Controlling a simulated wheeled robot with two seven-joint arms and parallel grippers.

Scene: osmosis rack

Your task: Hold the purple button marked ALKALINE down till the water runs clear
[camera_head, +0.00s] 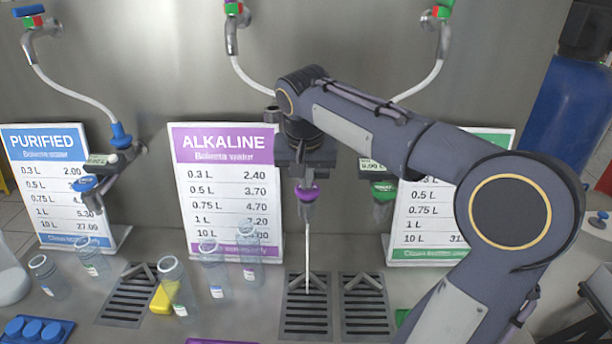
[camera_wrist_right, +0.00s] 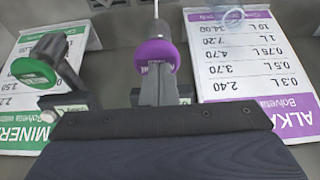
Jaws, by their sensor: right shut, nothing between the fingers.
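The purple button (camera_head: 307,193) of the ALKALINE tap is in front of the sign marked ALKALINE (camera_head: 222,140). My right gripper (camera_head: 305,180) is shut, with nothing between its fingers, and its tips are at the button. In the right wrist view the shut fingers (camera_wrist_right: 158,88) meet the purple button (camera_wrist_right: 156,56); the exact contact is hard to make out. A thin whitish stream of water (camera_head: 308,250) runs from the nozzle to the drain grate (camera_head: 292,325) below. My left gripper is not in view.
A blue PURIFIED tap (camera_head: 84,183) is at the left and a green tap (camera_head: 383,191) is close to the right of my gripper. Several clear bottles (camera_head: 172,285) stand on the counter left of the stream. A yellow piece (camera_head: 160,301) lies among them.

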